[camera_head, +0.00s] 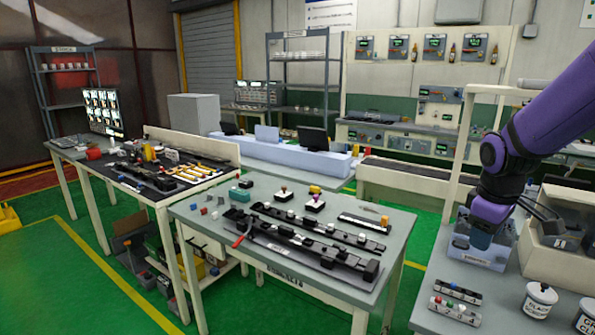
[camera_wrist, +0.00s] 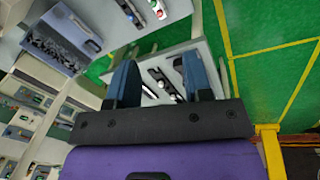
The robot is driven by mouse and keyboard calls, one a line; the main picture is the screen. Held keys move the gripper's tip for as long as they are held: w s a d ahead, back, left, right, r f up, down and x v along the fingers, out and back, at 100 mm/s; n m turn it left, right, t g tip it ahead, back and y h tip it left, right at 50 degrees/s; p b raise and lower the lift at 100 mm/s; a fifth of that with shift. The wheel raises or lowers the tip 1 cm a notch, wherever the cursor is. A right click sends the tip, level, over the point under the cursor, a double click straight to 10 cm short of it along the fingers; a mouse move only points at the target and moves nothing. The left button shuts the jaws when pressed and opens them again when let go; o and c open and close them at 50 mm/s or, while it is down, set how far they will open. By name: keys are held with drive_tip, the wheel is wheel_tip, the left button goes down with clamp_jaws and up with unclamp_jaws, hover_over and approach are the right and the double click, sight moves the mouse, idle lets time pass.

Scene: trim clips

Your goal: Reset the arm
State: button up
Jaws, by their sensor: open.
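My purple arm (camera_head: 560,105) reaches in from the upper right of the head view. My gripper (camera_head: 481,238) hangs at its end with the fingers pointing down, in front of a grey-blue labelled bin at the right-hand table. In the wrist view my gripper (camera_wrist: 162,75) shows two blue fingers set apart with nothing between them. Whether the fingertips touch the bin cannot be told.
The grey-blue bin (camera_head: 478,261) and white tubs (camera_head: 538,300) stand on the right table. Small strips with coloured parts (camera_head: 456,309) lie near its front. The middle table (camera_head: 215,262) holds long black trim pieces (camera_head: 300,249). Green floor (camera_head: 420,245) separates the tables.

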drive_tip(key=s+a+r+m+t, duration=0.1)
drive_tip(key=s+a+r+m, duration=0.1)
drive_tip(key=s+r, duration=0.2)
drive_tip(key=s+a+r+m+t, duration=0.1)
drive_tip(key=s+a+r+m, duration=0.1)
drive_tip(key=s, duration=0.7)
drive_tip(key=s+a+r+m+t+y, duration=0.1)
drive_tip(key=s+a+r+m, duration=0.2)
drive_tip(key=s+r, duration=0.3)
drive_tip(key=shift+s+a+r+t, duration=0.15)
drive_tip(key=shift+s+a+t, duration=0.15)
drive_tip(key=shift+s, duration=0.3)
drive_tip(key=shift+d, duration=0.1)
